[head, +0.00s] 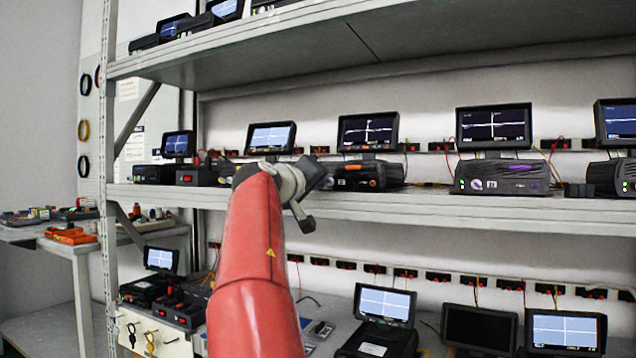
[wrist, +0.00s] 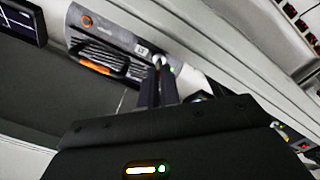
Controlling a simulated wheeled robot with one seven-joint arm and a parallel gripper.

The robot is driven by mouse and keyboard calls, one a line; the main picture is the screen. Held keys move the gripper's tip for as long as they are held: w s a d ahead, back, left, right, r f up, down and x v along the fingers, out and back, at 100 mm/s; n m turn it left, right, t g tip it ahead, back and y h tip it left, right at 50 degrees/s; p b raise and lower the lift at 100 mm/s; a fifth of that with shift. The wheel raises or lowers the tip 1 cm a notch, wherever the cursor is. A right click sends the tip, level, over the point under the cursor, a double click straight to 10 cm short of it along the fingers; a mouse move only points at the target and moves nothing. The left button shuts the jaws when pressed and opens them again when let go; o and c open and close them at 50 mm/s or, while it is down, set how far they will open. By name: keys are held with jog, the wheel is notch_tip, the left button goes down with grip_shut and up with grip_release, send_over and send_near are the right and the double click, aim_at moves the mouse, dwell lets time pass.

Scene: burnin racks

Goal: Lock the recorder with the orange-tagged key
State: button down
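A dark recorder (head: 392,174) with an orange round part and an orange strip sits on the middle shelf under a monitor. Its grey front with the orange round part shows at the upper left of the wrist view (wrist: 118,42). My gripper (head: 308,205) is in front of the shelf, left of that recorder's orange round part. In the wrist view, its two dark fingers (wrist: 158,72) lie close together, with their tips by the recorder's right end. No orange-tagged key can be made out.
A recorder with a purple round part (head: 500,178) stands to the right on the middle shelf (head: 450,206). Small dark and yellowish items hang on a white panel (head: 172,343) at lower left. More monitors and devices fill the lower level.

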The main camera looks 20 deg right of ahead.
jog(key=shift+n, duration=0.3)
dwell(0.4)
jog(key=c, duration=1.9)
grip_release()
jog(key=b+v, duration=0.3)
jog(key=v, duration=0.4)
jog(key=shift+s+a+b, duration=0.25)
jog(key=shift+a+b, duration=0.05)
